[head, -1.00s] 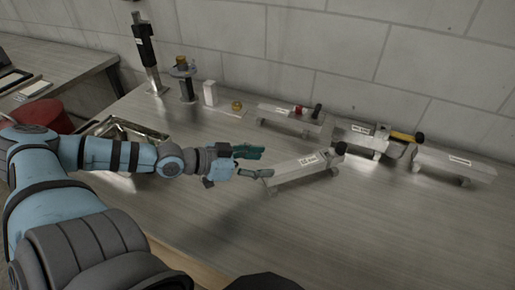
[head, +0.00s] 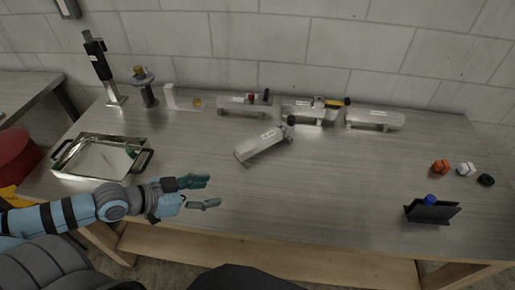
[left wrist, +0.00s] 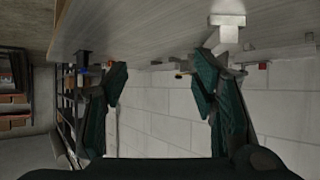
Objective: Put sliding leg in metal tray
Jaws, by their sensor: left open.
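The metal tray (head: 62,167) stands at the left of the table, with raised walls and dark handles; a small green and dark item (head: 131,151) shows at its right side. A labelled pale metal piece with a dark knob, perhaps the sliding leg (head: 258,148), lies diagonally mid-table; its label is too small to read. My left gripper (head: 208,192) is open and empty, in front and left of that piece, apart from it. In the left wrist view its dark green fingers (left wrist: 165,90) are spread, with a pale metal part (left wrist: 226,33) beyond the right finger. My right gripper is out of view.
Labelled metal pieces (head: 245,103), (head: 309,112) and (head: 375,119) line the wall. A black upright stand (head: 101,66) is at back left. Orange (head: 440,167), white (head: 466,169) and black (head: 486,180) small parts and a dark holder (head: 431,212) are at right. The centre-right table is clear.

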